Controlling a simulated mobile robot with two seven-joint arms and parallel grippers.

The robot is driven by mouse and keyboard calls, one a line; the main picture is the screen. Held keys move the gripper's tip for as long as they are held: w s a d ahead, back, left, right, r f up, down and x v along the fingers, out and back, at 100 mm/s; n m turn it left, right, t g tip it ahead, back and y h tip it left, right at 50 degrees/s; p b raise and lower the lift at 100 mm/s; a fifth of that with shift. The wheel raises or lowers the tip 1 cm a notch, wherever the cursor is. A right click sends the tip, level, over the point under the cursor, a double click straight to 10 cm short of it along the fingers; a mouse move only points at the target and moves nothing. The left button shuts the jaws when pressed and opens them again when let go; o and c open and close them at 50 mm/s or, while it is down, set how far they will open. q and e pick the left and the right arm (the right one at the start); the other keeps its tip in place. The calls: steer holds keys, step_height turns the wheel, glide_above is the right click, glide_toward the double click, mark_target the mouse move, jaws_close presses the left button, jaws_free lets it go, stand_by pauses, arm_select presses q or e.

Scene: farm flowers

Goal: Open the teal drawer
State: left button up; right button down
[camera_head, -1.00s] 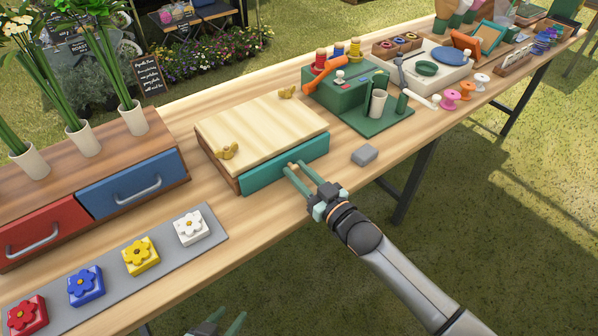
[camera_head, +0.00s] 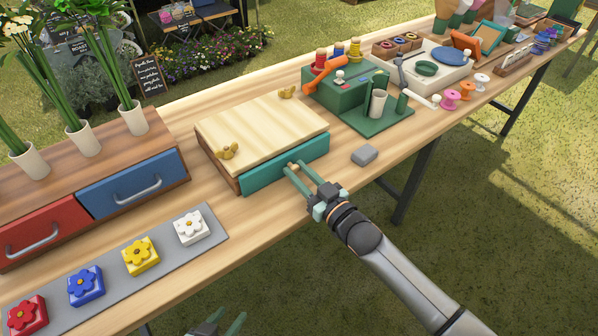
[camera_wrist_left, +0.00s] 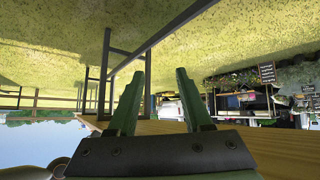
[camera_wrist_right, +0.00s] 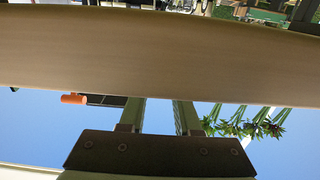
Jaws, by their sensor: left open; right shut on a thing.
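The teal drawer (camera_head: 268,175) is in the front of a low wooden box with a pale top (camera_head: 262,127), in the middle of the table in the head view. Its front looks flush with the box. A small wooden knob (camera_head: 293,165) sits on it, partly hidden by the fingers. My right gripper (camera_head: 297,172) is shut on this knob, with its arm coming from the lower right. Its fingers also show in the right wrist view (camera_wrist_right: 161,115), where the knob cannot be made out. My left gripper (camera_head: 225,326) is open and empty at the bottom edge, also in the left wrist view (camera_wrist_left: 160,95).
A grey block (camera_head: 365,155) lies right of the drawer. A grey mat (camera_head: 211,226) with flower blocks lies front left. A cabinet with red and blue (camera_head: 130,185) drawers stands left. A green toolbox (camera_head: 345,95) stands behind right. Table in front of the drawer is clear.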

steer(key=shift+s+d+p, duration=0.15)
steer(key=shift+s+p, duration=0.05)
steer(key=shift+p, duration=0.1)
steer(key=p+v, duration=0.1)
steer(key=v, duration=0.1)
steer(key=p+v, duration=0.2)
steer(key=shift+s+d+r, duration=0.15)
steer(key=shift+s+r, duration=0.05)
steer(key=shift+s, duration=0.1)
arm_select(q)
step_height(320, 180, up, 6)
steer(key=a+p, duration=0.1)
steer(key=p, duration=0.3)
steer(key=shift+s+a+r, duration=0.2)
steer(key=shift+s+a, duration=0.15)
arm_select(e)
steer(key=v, duration=1)
steer(key=shift+f, duration=0.2)
steer(key=c, duration=0.6)
jaws_free()
steer(key=shift+c, duration=0.2)
